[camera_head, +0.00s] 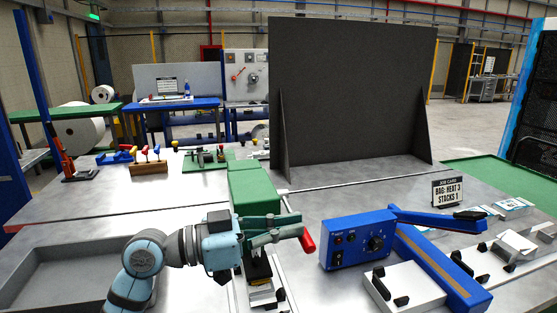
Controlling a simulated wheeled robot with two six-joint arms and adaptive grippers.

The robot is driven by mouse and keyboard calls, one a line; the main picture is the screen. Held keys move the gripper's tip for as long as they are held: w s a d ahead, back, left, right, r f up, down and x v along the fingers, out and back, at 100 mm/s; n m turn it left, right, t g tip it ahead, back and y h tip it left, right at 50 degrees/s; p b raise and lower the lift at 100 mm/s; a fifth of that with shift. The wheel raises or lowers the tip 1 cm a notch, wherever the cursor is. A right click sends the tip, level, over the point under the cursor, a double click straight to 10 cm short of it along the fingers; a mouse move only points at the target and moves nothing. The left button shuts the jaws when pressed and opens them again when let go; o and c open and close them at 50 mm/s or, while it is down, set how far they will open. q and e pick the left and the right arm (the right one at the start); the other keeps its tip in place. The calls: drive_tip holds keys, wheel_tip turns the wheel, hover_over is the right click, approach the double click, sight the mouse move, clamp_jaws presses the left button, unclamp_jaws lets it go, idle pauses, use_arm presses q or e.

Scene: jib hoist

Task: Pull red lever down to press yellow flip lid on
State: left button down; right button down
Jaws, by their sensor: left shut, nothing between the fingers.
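The red lever grip (308,240) shows just beyond the fingertips of my left gripper (298,226), on the right side of the green press (252,192). My left arm comes in from the lower left and its gripper reaches across the front of the press. The gripper is shut with nothing between its fingers; I cannot tell whether it touches the lever. Small parts (262,288) sit below the press head, partly hidden by the gripper. I cannot make out a yellow flip lid clearly. My right gripper is not in view.
A blue sealer (357,240) with a long arm stands to the right, white trays (405,287) beside it. A job card (448,191) reads "BAG: HEAT 3 STACKS 1". A dark panel (350,90) stands behind. A grey tray (60,270) lies at lower left.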

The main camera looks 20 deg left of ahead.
use_arm(q)
drive_tip(key=s+a+r+b, duration=0.3)
drive_tip(key=s+a, duration=0.3)
drive_tip(key=a, duration=0.3)
drive_tip(key=shift+a+r+b, duration=0.15)
drive_tip(key=shift+r+b, duration=0.2)
drive_tip(key=shift+b, duration=0.55)
